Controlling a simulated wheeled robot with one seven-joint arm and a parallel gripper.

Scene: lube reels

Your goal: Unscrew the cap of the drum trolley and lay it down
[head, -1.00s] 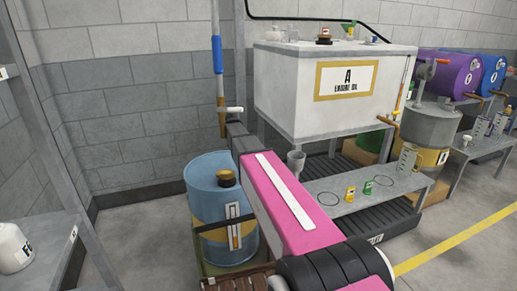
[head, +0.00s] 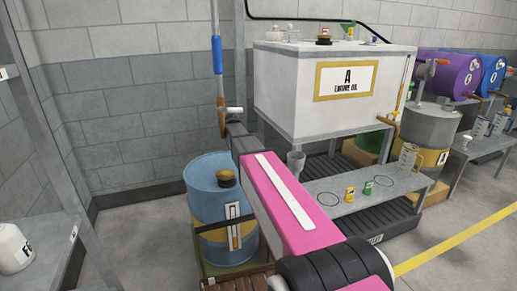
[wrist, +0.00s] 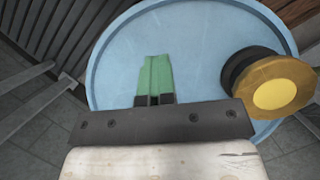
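The drum trolley carries a blue drum (head: 203,185) with a yellow band, at the lower left of centre in the head view. Its cap (head: 226,178), brass-yellow over a dark collar, sits on the drum's top. In the wrist view the drum's pale blue top (wrist: 195,40) fills the middle, and the cap (wrist: 275,93) stands at the right with its yellow centre facing me. My gripper (wrist: 158,62) is over the drum top, left of the cap and apart from it. Its green fingers look closed together, with nothing seen between them. I cannot make out the gripper in the head view.
A white engine oil tank (head: 300,85) stands behind and right of the drum. A low grey bench (head: 330,190) with small cans is in front of it. A shelf with a white container (head: 14,249) is at the left. Floor (head: 145,235) between shelf and drum is clear.

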